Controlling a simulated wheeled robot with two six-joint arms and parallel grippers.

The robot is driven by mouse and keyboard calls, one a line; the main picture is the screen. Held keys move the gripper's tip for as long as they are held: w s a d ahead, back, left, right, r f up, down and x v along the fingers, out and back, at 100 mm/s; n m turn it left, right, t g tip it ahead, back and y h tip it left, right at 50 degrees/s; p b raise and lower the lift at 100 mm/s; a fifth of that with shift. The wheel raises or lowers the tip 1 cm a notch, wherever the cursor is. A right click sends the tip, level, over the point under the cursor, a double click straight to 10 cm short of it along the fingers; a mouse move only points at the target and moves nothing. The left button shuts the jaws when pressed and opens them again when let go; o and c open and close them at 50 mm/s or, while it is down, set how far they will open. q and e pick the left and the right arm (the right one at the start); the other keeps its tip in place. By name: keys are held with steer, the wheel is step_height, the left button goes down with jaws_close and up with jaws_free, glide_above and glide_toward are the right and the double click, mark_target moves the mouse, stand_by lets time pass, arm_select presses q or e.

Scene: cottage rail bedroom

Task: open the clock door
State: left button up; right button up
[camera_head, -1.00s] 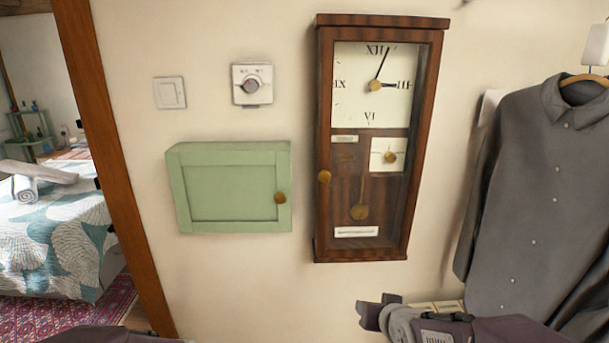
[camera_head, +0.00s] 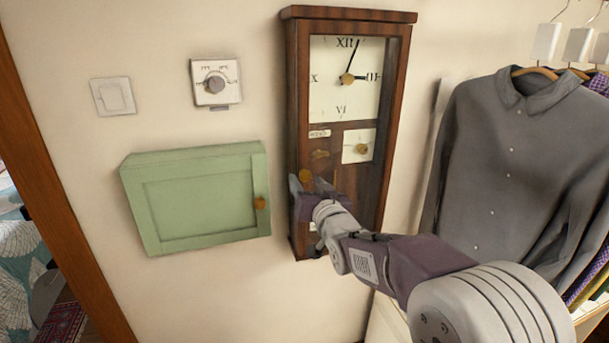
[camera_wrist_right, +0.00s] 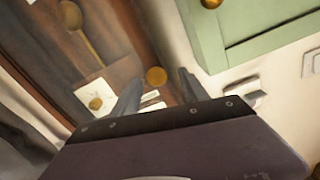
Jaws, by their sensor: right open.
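The wall clock (camera_head: 294,110) hangs upright, a tall dark wooden case with a white dial and a glazed door. The door looks closed. Its round brass knob (camera_head: 306,176) is on the left edge of the door. My right gripper (camera_head: 309,184) is open at the knob. In the right wrist view, the knob (camera_wrist_right: 155,76) appears between the two spread fingers (camera_wrist_right: 158,80); I cannot tell whether they touch it. The forearm hides the clock's lower right part. My left gripper is out of view.
A green wall cabinet (camera_head: 195,200) with a small knob hangs left of the clock. A thermostat (camera_head: 216,83) and light switch (camera_head: 113,96) are above it. A grey shirt (camera_head: 510,170) hangs at the right, behind my right arm.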

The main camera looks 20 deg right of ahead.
steer(key=shift+w+d+r, duration=0.1)
steer(key=shift+w, duration=0.5)
steer(key=shift+w+d, duration=0.1)
steer(key=shift+d, duration=0.3)
steer(key=shift+a, duration=0.15)
steer(key=shift+w+a, duration=0.1)
steer(key=c, duration=0.4)
jaws_close()
